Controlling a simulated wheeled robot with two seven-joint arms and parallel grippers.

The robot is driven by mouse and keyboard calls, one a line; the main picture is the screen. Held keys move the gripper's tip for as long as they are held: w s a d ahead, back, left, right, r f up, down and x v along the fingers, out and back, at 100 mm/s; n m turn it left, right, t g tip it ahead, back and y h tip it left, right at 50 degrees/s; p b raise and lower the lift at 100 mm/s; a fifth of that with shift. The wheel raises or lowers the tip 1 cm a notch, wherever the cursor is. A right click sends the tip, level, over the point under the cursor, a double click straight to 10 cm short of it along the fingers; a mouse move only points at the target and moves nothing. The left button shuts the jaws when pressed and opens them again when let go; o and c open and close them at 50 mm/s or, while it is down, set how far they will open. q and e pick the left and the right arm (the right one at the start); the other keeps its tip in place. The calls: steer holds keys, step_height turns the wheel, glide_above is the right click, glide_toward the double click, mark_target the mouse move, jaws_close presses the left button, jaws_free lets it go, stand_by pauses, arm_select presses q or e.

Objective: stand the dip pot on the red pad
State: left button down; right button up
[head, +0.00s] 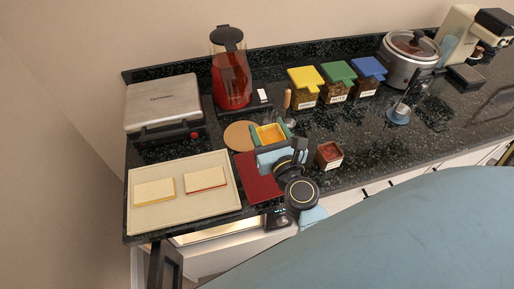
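The dip pot (268,133) is a small square yellow pot with orange contents, in the middle of the head view. My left gripper (269,135) reaches over the counter from the front, with one finger on each side of the pot, and appears shut on it. The pot looks upright; its height above the counter is hard to tell. The red pad (258,184) lies flat on the counter just in front of the pot, left of my wrist. My arm and gripper hide its right part. My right gripper is not in view.
A round cork mat (238,136) lies left of the pot. A cream tray (150,217) with two bread slices borders the pad's left. A small labelled box (329,155) stands right of my gripper. A red jug (231,80), lidded jars and a cooker (408,68) stand behind.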

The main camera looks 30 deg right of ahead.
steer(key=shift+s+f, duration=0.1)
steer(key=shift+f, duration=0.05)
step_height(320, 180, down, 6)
steer(key=b, duration=0.4)
steer(key=shift+b, duration=0.4)
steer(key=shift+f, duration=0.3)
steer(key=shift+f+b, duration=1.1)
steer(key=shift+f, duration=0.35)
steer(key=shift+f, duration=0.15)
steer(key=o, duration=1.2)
